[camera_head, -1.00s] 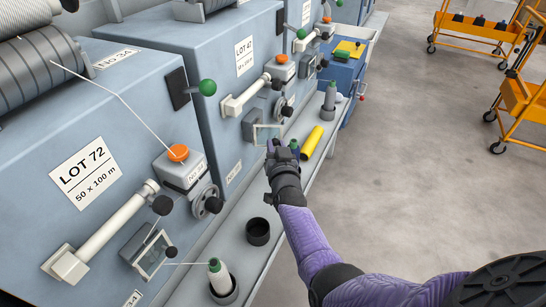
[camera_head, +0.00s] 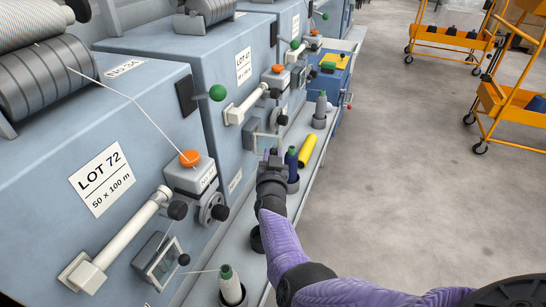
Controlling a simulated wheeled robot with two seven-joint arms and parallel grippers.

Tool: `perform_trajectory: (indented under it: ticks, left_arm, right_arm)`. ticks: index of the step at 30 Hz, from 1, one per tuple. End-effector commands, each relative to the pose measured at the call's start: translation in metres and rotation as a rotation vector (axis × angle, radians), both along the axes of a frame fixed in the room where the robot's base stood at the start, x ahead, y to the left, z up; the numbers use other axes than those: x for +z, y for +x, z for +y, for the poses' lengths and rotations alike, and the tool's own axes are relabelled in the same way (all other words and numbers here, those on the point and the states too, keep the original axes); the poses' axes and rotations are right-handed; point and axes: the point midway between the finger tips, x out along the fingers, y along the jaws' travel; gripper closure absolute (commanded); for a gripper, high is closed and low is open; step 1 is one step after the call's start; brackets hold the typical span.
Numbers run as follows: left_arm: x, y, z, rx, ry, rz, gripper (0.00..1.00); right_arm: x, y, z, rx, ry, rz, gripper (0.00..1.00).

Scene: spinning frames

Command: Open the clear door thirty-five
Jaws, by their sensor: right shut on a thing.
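The second machine, marked LOT 42 (camera_head: 243,66), has a small clear door (camera_head: 260,144) in a grey frame low on its front. I take this as door thirty-five, since the nearest machine's plate (camera_head: 126,66) seems to read 34. My right gripper (camera_head: 271,156) is at the door's right edge, shut on what seems to be its knob. The gripper hides the knob. I cannot tell whether the door stands ajar. My left gripper is not in view.
Orange carts (camera_head: 450,35) stand on the floor; the aisle is open.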

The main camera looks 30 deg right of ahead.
Motion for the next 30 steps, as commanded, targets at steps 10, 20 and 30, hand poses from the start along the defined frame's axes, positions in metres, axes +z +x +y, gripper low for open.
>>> perform_trajectory:
  ticks: [10,20,30]
  left_arm:
    - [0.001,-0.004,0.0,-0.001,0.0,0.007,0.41]
    - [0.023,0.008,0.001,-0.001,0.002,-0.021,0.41]
    - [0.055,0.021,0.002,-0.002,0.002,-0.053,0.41]
  right_arm:
    - [0.001,0.0,0.0,0.001,-0.001,-0.002,0.36]
    - [0.009,-0.021,0.015,0.002,0.0,-0.002,0.36]
    - [0.004,-0.078,0.054,0.002,-0.001,-0.003,0.36]
